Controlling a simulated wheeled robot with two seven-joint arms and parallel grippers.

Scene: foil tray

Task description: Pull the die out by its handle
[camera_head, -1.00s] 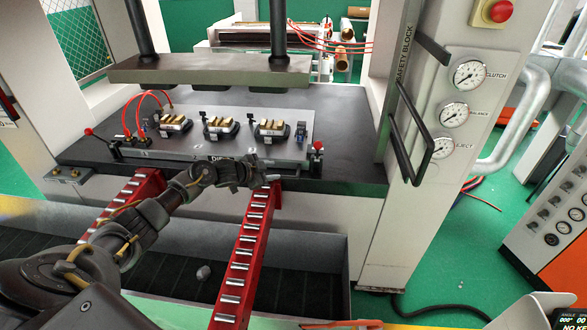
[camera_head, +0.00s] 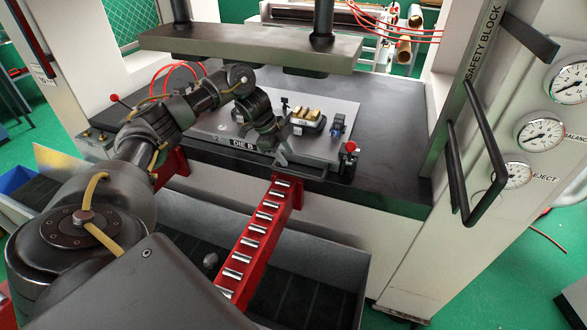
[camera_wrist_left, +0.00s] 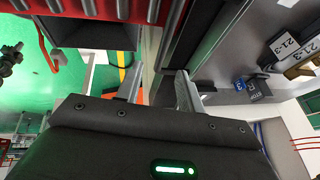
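The die is a grey plate (camera_head: 338,115) marked DIE B, lying on the black press bed; it also shows in the left wrist view (camera_wrist_left: 222,50). My left gripper (camera_head: 278,160) is at its front edge, above the inner end of the red roller rail. A dark bar (camera_head: 305,170), apparently the handle, runs along the die's front beside the gripper. In the left wrist view my two fingers (camera_wrist_left: 158,88) stand apart, with a narrow bar passing near or between them. I cannot tell whether they touch it. My left arm hides the die's left part. My right gripper is not in view.
A red roller rail (camera_head: 256,235) slopes from the bed toward me; a second is mostly behind my arm. The upper press platen (camera_head: 250,45) hangs over the die. A red-knobbed lever (camera_head: 349,148) stands at the die's right front corner. A dark-framed guard (camera_head: 465,160) is farther right.

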